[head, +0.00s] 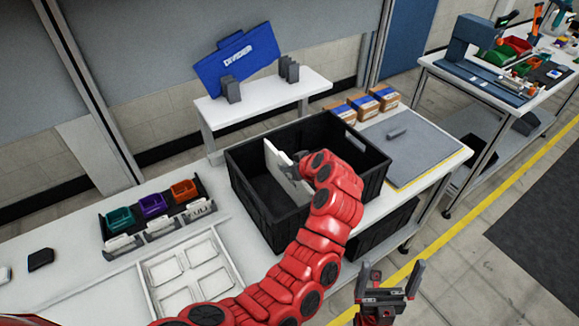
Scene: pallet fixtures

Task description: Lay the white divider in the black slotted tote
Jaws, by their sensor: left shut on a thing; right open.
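The black tote (257,207) stands on the white workbench. The white divider (285,179) is inside it, standing upright on edge, its top edge near the height of the tote's rim. My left gripper (297,162) is shut on the divider's upper edge, and my red arm reaches over the tote's near wall and covers part of its inside. I cannot tell whether the divider sits in slots or touches the tote's floor. My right gripper (393,280) is open and empty, low in front of the bench, away from the tote.
A blue divider panel (237,60) stands in grey holders on a shelf behind the tote. Brown boxes (362,104) and a grey mat (420,150) are to the right. Colored bins (152,205) and a white tray (187,268) are to the left. Another black tote (385,232) is below.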

